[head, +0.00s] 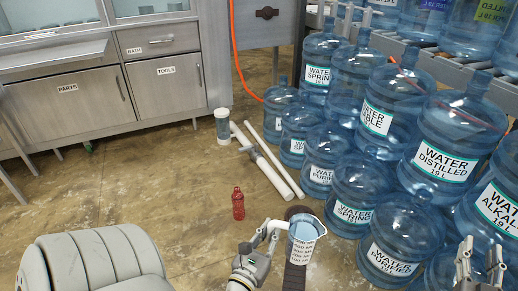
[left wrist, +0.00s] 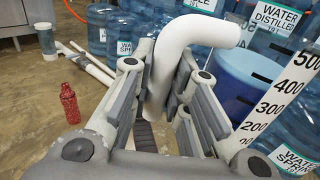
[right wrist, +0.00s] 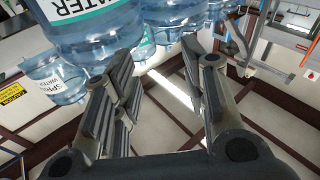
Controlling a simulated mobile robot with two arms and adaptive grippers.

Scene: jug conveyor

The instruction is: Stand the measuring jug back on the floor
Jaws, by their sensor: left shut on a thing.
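The measuring jug (head: 306,232) is whitish with a printed scale and bluish content, at the lower middle of the head view. My left gripper (head: 270,232) is to its left, shut on its white handle. In the left wrist view the handle (left wrist: 185,42) runs between the fingers, and the jug's scaled side (left wrist: 275,105) fills the right. The jug looks roughly upright; its base is partly hidden, and I cannot tell its height above the floor (head: 190,245). My right gripper (head: 480,265) is at the lower right of the head view, open and empty, fingers pointing up.
Several large water bottles (head: 445,150) crowd the right side. A red bottle (head: 238,204) stands on the floor left of the jug. White pipes (head: 268,160) and a clear container (head: 222,126) lie or stand farther back. Cabinets (head: 165,80) line the back left. A dark strip (head: 295,275) lies below the jug.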

